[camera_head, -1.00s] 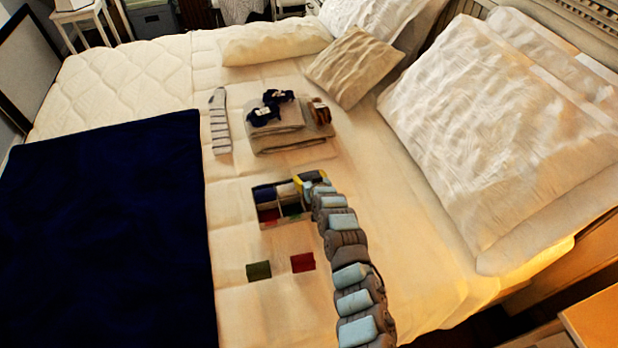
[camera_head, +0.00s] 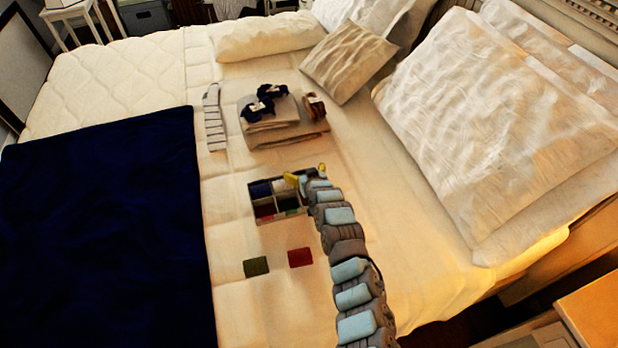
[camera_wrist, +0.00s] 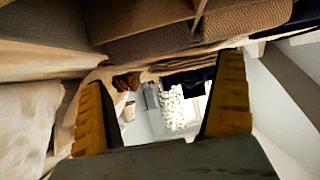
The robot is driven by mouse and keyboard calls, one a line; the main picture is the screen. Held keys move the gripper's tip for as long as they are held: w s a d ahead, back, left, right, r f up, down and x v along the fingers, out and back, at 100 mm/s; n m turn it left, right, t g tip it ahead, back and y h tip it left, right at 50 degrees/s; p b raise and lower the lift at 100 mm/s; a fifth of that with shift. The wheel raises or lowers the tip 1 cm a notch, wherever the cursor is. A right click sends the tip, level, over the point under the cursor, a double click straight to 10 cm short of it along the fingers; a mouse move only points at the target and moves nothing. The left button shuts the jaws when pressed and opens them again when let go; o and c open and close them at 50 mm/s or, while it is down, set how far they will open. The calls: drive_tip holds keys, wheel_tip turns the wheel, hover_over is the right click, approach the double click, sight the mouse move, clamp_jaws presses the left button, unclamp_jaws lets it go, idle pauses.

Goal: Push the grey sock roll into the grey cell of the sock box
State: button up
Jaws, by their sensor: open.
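The sock box (camera_head: 270,220) sits on the bed in the middle of the head view, with dark blue, pale, dark red and green showing in its cells. A pale patch is in its far right cell; I cannot tell whether it is the grey sock roll or the cell's lining. My gripper (camera_head: 306,174) is at the box's far right corner, its yellow fingertips apart. In the wrist view my gripper (camera_wrist: 160,98) is open, with nothing seen between the fingers. Grey-brown knit shapes (camera_wrist: 150,45) fill the top of that view; I cannot tell what they are.
A green block (camera_head: 256,266) and a red block (camera_head: 300,257) lie before the box. Behind it is a folded cloth stack (camera_head: 285,134) with dark socks (camera_head: 264,104) and a brown roll (camera_head: 315,106). A striped sock (camera_head: 214,118) lies left. Pillows (camera_head: 490,120) fill the right.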

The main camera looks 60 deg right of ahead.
drive_tip(key=shift+s+a+r, duration=0.2)
drive_tip(key=shift+s+a, duration=0.15)
drive_tip(key=shift+s, duration=0.05)
drive_tip(key=shift+v, duration=5.35)
drive_tip(key=shift+r, duration=0.1)
